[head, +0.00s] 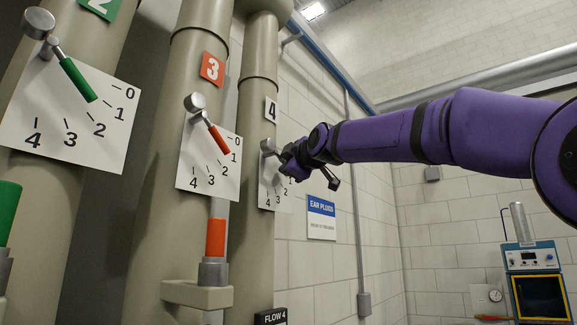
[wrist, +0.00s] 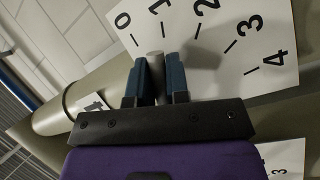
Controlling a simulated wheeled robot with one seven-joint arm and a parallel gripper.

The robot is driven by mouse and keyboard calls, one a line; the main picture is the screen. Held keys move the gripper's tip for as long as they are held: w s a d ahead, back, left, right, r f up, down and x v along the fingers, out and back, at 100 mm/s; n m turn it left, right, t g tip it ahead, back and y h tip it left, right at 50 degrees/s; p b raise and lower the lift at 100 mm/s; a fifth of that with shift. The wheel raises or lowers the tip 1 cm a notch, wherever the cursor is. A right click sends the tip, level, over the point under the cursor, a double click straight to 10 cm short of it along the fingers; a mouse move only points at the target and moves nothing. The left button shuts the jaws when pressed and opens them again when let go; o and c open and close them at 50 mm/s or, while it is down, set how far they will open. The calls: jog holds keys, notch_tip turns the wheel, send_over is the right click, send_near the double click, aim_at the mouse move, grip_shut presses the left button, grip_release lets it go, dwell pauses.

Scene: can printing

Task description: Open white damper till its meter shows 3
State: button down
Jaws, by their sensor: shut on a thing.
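The white-labelled damper 4 is on the farthest of the pipes in the head view, with its white meter plate (head: 268,192) partly behind my gripper (head: 287,162). The plate fills the upper right of the wrist view (wrist: 265,35), with marks 0 to 4. My gripper (wrist: 158,68) is shut on the damper's pale grey handle (wrist: 155,62), one blue finger on each side. The handle tip appears near the marks 0 and 1, but the view angle leaves the exact reading unclear. My gripper hides the pivot in the wrist view.
Damper 3 with a red handle (head: 218,138) and damper 2 with a green handle (head: 78,79) are on nearer pipes to the left. An ear plugs sign (head: 321,218) hangs on the wall. Open room lies right of the pipes, below my arm.

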jog(key=c, duration=1.1)
grip_release()
jog(key=v, duration=1)
jog(key=shift+s+d, duration=0.15)
jog(key=shift+s, duration=0.2)
jog(key=s+d+f+m+g+h, duration=0.3)
jog(key=s+d+f+m, duration=0.3)
jog(key=f, duration=0.5)
jog(key=s+d+f+m+g+h, duration=0.25)
jog(key=s+d+f, duration=0.25)
jog(key=d+f, duration=0.5)
jog(key=s+d+f+m+g+h, duration=0.1)
jog(key=s+d+f+m+g, duration=0.1)
jog(key=s+f, duration=0.4)
jog(key=s+d+f+m+g+h, duration=0.1)
jog(key=s+d+f+m, duration=0.2)
jog(key=f, duration=0.7)
jog(key=s+d+f+m+g+h, duration=0.1)
jog(key=s+d+f+m+g, duration=0.1)
jog(key=s+f+m, duration=0.3)
jog(key=shift+s+d+f+g, duration=0.1)
jog(key=shift+s+d+f, duration=0.05)
jog(key=shift+s+f, duration=0.6)
jog(key=shift+s+d+f+g, duration=0.2)
jog(key=shift+s+f, duration=0.35)
jog(key=shift+s, duration=0.4)
jog(key=shift+s+d+f+g, duration=0.1)
jog(key=shift+s+d+f, duration=0.05)
jog(key=shift+s+f, duration=0.6)
